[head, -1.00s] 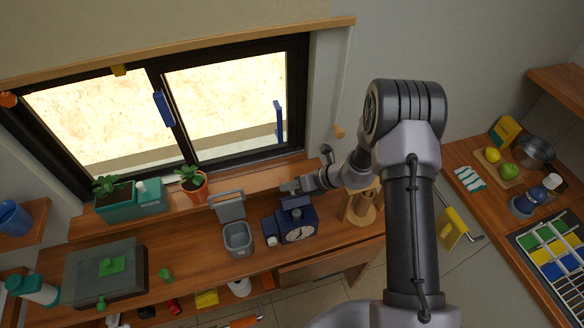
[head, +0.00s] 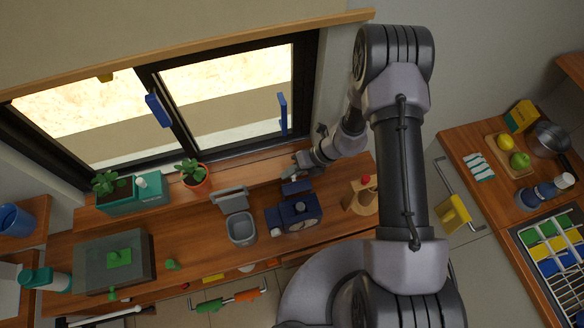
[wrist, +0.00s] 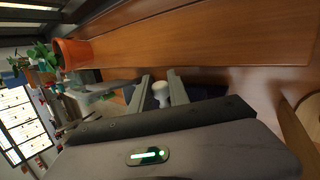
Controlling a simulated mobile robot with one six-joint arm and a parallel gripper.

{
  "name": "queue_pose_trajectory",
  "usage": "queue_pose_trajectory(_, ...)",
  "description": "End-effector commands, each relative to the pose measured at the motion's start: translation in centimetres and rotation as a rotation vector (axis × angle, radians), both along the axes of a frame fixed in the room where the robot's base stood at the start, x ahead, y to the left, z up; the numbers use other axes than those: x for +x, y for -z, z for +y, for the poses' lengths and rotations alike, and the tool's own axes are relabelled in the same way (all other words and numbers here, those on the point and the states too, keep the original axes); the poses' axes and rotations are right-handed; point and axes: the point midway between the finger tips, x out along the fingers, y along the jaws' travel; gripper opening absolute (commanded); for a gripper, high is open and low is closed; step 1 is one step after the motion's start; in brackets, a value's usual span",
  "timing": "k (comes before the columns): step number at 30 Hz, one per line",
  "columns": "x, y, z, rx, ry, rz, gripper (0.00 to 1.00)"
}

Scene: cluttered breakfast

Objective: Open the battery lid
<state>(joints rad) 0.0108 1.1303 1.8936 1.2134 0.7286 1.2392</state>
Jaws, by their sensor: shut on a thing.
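The dark blue clock (head: 292,216) stands on the wooden counter below the window, its round dial facing the front right. A small blue panel, which looks like the battery lid (head: 297,187), sits at the clock's rear upper side. My gripper (head: 290,175) reaches in from behind, right at this panel. In the wrist view, my gripper (wrist: 160,88) has a pale round knob (wrist: 160,93) between its two grey fingers, with dark blue surface (wrist: 203,92) behind. It appears shut on the lid's knob. The battery space is hidden from view.
A grey open-lidded bin (head: 241,228) stands left of the clock, and a wooden stand (head: 361,198) with a red top stands right. Potted plants (head: 193,173) line the sill behind. Bare counter (head: 190,240) lies left of the bin.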

Motion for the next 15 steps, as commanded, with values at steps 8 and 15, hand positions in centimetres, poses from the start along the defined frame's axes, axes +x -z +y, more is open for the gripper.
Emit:
queue_pose_trajectory(8, -0.04, 0.02, -0.01, 0.0, -0.001, 0.001, 0.25)
queue_pose_trajectory(15, -0.05, 0.01, 0.0, 0.0, -0.001, 0.001, 0.43)
